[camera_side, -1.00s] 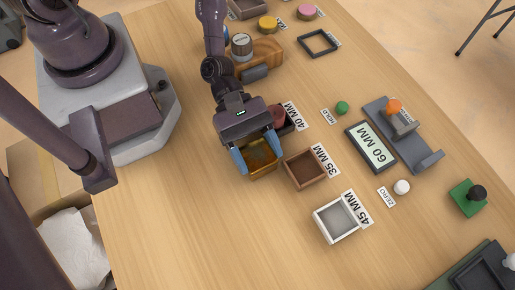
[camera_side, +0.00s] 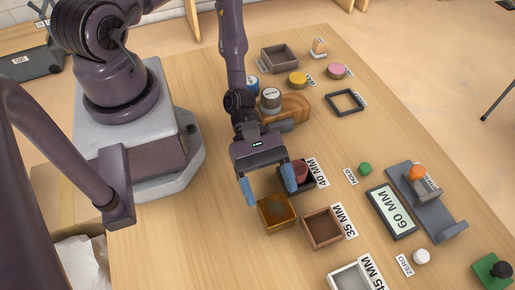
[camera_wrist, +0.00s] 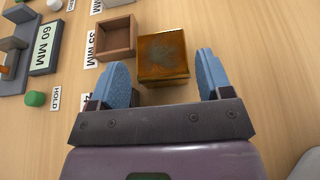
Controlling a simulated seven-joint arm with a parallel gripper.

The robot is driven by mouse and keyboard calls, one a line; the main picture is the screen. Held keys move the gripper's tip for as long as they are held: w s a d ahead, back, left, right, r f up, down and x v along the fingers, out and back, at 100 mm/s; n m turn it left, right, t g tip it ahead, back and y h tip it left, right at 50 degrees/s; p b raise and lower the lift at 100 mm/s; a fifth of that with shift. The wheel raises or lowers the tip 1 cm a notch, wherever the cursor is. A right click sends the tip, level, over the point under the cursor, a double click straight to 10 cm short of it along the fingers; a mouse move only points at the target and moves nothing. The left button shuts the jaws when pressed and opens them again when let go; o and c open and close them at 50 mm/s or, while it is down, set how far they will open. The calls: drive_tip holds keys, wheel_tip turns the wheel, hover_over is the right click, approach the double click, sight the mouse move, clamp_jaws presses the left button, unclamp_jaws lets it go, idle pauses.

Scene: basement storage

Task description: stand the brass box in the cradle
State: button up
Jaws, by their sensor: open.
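The brass box (camera_side: 276,213) is a square block with a rusty brown top and yellowish sides, resting on the table left of the 35 MM tray (camera_side: 322,229). It also shows in the wrist view (camera_wrist: 163,55), just beyond my fingertips. My gripper (camera_side: 269,190) is open and empty, its blue fingers behind the box and apart from it. In the wrist view the fingers (camera_wrist: 162,76) are spread wider than the box. No part is marked as the cradle; I cannot tell which it is. The open trays and the grey stepped fixture (camera_side: 432,205) are candidates.
The 40 MM tray (camera_side: 312,183), holding a reddish piece, is close behind the box, by my right finger. The 45 MM tray (camera_side: 352,277) is in front. A 60 MM display (camera_side: 391,211) lies right. A wooden holder (camera_side: 294,105) stands behind. Table left of the box is clear.

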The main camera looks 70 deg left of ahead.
drive_tip(key=v, duration=0.7)
drive_tip(key=shift+o, duration=0.2)
drive_tip(key=shift+a+r, duration=0.15)
drive_tip(key=shift+a, duration=0.15)
drive_tip(key=o, duration=0.3)
drive_tip(key=shift+a, duration=0.15)
